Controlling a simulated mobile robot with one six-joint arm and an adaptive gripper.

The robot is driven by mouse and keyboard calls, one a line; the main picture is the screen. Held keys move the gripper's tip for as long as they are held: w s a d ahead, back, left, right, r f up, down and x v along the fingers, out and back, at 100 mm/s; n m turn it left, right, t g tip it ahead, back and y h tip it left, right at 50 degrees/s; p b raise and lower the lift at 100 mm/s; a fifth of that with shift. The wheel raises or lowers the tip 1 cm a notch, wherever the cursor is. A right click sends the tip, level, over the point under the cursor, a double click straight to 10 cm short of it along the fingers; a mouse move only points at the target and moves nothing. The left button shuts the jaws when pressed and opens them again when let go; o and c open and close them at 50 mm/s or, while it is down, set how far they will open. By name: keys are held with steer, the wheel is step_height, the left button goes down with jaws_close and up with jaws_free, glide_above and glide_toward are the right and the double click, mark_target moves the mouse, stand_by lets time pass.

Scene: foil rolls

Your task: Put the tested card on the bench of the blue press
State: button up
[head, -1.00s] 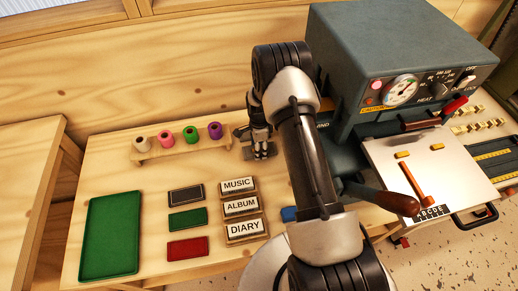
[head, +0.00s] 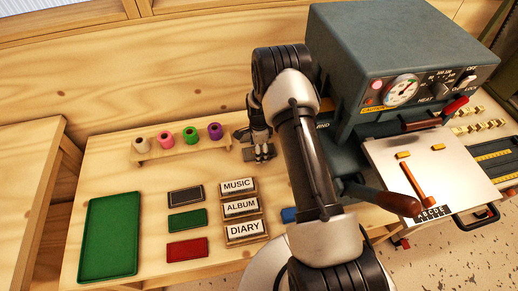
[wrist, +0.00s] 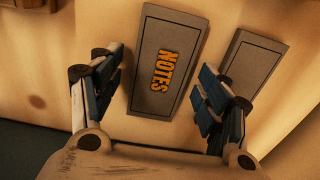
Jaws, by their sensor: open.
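A grey card with gold NOTES lettering (wrist: 150,88) lies flat on the wood between the fingers of my gripper (wrist: 160,92) in the wrist view. My gripper is open, with a finger on each side of the card; I cannot tell whether either finger touches it. In the head view my gripper (head: 264,156) is low over the table behind the word blocks, and it covers most of the card. The blue-grey press (head: 400,55) stands at the right, with a dial, knobs and a pale plate (head: 436,166) in front.
A plain grey card (wrist: 246,66) lies right of the NOTES card. Colored rolls stand on a wooden rack (head: 165,150). Word blocks (head: 243,207), small black, green and red pads (head: 187,220), and a green tray (head: 108,236) lie nearer. My arm hides part of the press's left side.

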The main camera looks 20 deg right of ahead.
steer(key=shift+r, duration=0.1)
step_height(320, 180, up, 25)
steer(key=s+a+n+t+p, duration=0.1)
steer(key=s+a+n+p, duration=0.1)
steer(key=a+n+p, duration=0.15)
steer(key=s+a+r+n+t, duration=0.15)
steer(key=s+r+n, duration=0.45)
steer(key=r, duration=0.6)
steer(key=s+a+r+n, duration=0.2)
steer(key=s+n, duration=0.1)
steer(key=s, duration=0.4)
steer(key=s+a+r+n+t, duration=0.1)
steer(key=s+a+r+n, duration=0.1)
steer(key=s, duration=0.6)
steer(key=s+a+r+n+t, duration=0.1)
steer(key=s+r+n, duration=0.3)
steer(key=s, duration=0.4)
steer(key=shift+s+a+n, duration=0.2)
steer(key=shift+a+n, duration=0.35)
steer(key=shift+n, duration=0.3)
steer(key=shift+f, duration=0.15)
